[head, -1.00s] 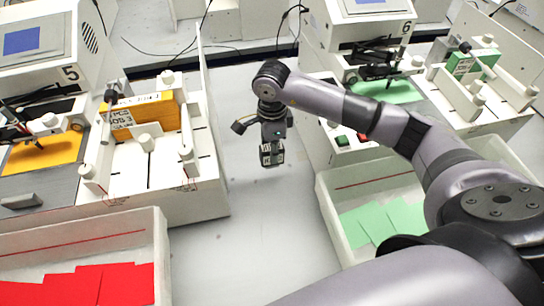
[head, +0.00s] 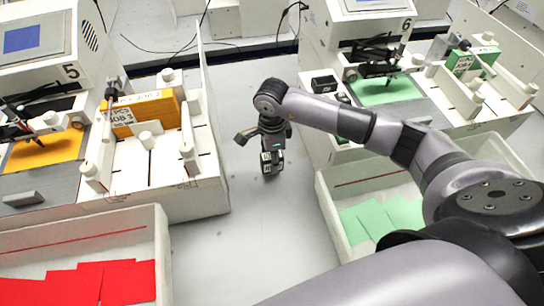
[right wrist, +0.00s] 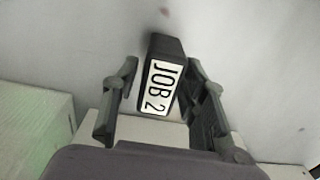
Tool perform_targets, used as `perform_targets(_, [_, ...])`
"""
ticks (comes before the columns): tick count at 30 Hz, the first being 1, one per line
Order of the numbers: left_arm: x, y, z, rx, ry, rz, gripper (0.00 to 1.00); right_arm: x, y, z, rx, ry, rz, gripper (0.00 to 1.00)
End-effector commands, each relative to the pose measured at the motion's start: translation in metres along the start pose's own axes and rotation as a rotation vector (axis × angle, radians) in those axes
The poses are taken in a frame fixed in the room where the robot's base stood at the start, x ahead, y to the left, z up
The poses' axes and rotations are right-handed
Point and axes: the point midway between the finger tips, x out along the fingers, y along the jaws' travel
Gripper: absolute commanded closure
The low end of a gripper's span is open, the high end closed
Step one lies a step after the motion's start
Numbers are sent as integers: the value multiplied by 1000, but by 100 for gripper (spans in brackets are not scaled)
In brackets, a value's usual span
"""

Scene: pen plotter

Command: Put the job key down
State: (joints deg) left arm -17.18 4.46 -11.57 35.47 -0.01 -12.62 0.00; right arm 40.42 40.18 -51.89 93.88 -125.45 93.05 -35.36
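The job key (right wrist: 160,75) is a small black block with a white label reading JOB 2. In the right wrist view it sits between the fingers of my right gripper (right wrist: 165,72), slightly tilted in the picture, with a gap showing on each side. The fingers look open around it. In the head view my right gripper (head: 272,166) points down low over the grey table, in the aisle between plotter 5 and plotter 6. The key is hard to separate from the fingers there. My left gripper is out of view.
Plotter 5 (head: 62,60) with an orange card box (head: 150,112) stands left; plotter 6 (head: 362,28) stands right. A bin with red cards (head: 165,235) and a bin with green cards (head: 325,195) flank the aisle. The grey table (head: 235,245) in front is clear.

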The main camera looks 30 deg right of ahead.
Motion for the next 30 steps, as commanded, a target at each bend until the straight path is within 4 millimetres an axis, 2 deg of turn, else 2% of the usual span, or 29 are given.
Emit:
perform_targets(10, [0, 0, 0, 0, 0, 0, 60, 0, 0, 0, 0, 0, 0, 52])
perform_targets(14, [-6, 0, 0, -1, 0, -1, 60, -5, 0, 0, 0, 0, 0, 52])
perform_targets(15, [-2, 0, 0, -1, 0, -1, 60, -8, -1, 0, 0, -1, -3, 52])
perform_targets(17, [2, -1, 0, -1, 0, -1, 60, -16, -2, 0, -2, -1, -5, 52])
perform_targets(24, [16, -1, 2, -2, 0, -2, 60, -68, -2, 0, -1, -2, -8, 52])
perform_targets(30, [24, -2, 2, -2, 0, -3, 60, -104, -1, 0, -1, -1, -5, 52])
